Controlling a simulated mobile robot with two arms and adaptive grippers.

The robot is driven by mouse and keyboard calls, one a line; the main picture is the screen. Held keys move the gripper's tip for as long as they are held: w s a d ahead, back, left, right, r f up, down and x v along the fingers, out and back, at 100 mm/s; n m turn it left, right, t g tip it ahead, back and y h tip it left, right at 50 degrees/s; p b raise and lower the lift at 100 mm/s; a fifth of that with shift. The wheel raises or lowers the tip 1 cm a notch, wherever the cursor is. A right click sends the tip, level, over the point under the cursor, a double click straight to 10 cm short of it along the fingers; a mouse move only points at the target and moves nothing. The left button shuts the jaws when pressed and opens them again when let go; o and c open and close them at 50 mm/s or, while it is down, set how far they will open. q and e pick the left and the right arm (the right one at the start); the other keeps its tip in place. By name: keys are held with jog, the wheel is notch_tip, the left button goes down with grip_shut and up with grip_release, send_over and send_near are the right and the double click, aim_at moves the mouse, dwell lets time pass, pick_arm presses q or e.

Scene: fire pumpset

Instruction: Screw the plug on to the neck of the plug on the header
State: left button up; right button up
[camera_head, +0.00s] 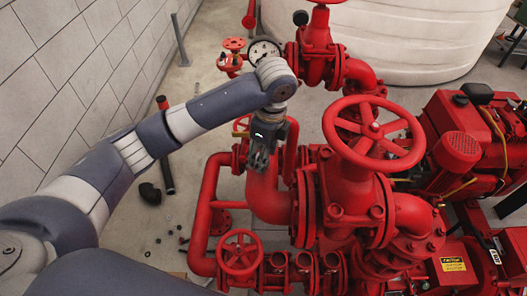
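My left gripper (259,160) points down from the grey and blue arm that comes in from the left. It is just above a red pipe elbow (268,200) in this view, and I cannot tell whether it touches anything. Its fingers are small and dark, so whether they are open or hold a plug is unclear. The red header pipe (303,264) runs low in the picture, with several short stubs beside a small red handwheel (239,253). I cannot make out the plug or tell which stub is its neck. My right gripper is out of view.
A large red handwheel (373,130) rises right of the gripper. A pressure gauge (264,50) is behind the arm. A red engine (470,140) stands right, a white tank (400,40) behind. A black pipe (165,160) and small loose parts lie on the floor left.

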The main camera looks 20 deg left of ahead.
pick_arm(q)
grip_shut()
jog(key=m, duration=0.3)
jog(key=shift+m, duration=0.3)
jog(key=shift+o, duration=1)
grip_release()
jog(key=shift+r, duration=0.1)
jog(key=shift+r, duration=0.3)
notch_tip(320, 180, up, 11)
jog(key=d, duration=0.1)
jog(key=shift+s+d, duration=0.2)
jog(key=shift+s, duration=0.05)
